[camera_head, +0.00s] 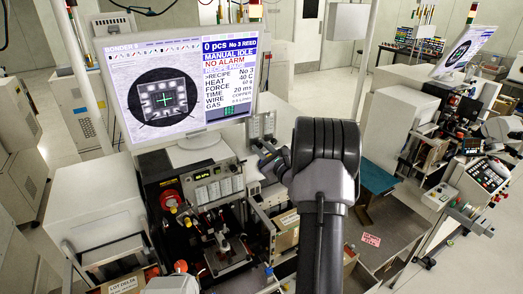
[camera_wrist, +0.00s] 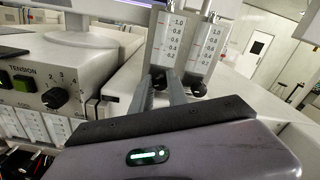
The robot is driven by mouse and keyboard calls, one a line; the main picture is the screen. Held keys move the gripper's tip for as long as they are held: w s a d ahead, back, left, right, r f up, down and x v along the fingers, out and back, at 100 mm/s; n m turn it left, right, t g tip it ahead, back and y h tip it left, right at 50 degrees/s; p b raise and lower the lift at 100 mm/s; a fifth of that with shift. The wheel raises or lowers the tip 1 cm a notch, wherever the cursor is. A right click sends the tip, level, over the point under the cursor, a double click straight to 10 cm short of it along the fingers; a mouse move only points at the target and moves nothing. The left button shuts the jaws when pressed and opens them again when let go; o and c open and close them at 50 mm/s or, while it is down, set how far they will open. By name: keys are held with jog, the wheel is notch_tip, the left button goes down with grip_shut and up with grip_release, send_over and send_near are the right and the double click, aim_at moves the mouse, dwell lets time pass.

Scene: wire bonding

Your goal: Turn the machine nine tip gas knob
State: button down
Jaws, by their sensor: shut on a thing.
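The machine labelled Bonder 9 has two upright gas flow gauges (camera_head: 262,125) beside its screen. In the wrist view the left gauge (camera_wrist: 168,40) and the right gauge (camera_wrist: 208,45) have scales up to 1.0 and a black knob at each foot. My gripper (camera_wrist: 160,82) has its two grey fingers on either side of the left gauge's knob (camera_wrist: 158,76) and is shut on it. The right gauge's knob (camera_wrist: 195,86) stands free just beside the right finger. In the head view my gripper (camera_head: 268,156) is at the gauges' foot, partly hidden by my wrist. No label tells which knob is tip gas.
The monitor (camera_head: 185,85) reads manual idle, no alarm. A tension dial (camera_wrist: 55,97) and a green button (camera_wrist: 25,83) are left of my fingers. The bonding stage (camera_head: 225,250) lies in front. Another machine (camera_head: 480,180) stands to the right across a floor gap.

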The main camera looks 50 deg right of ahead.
jog(key=c, duration=1.3)
grip_release()
